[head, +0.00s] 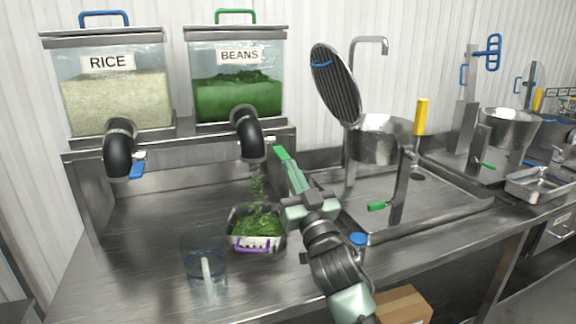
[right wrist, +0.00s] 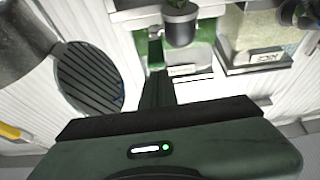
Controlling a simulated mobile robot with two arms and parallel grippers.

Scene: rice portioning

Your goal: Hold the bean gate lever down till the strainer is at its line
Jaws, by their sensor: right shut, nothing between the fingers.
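The beans bin (head: 238,92) holds green beans, and its black spout (head: 249,135) points down. Green beans fall from the spout into the strainer (head: 236,232), which has a purple handle and stands on the counter below, holding a heap of beans. My right gripper (head: 289,168) is shut and empty, reaching up beside the spout. A bright green piece, apparently the bean gate lever (head: 281,153), shows at its fingertips; exact contact is hard to tell. In the right wrist view the shut fingers (right wrist: 156,60) point toward the spout (right wrist: 179,25). The strainer's line cannot be made out. My left gripper is out of view.
The rice bin (head: 113,97) with a blue lever (head: 138,166) stands at left. A clear jug (head: 190,262) is in front of the strainer. A pot (head: 376,143) with its ribbed lid (head: 334,83) raised stands at right. The counter's left part is clear.

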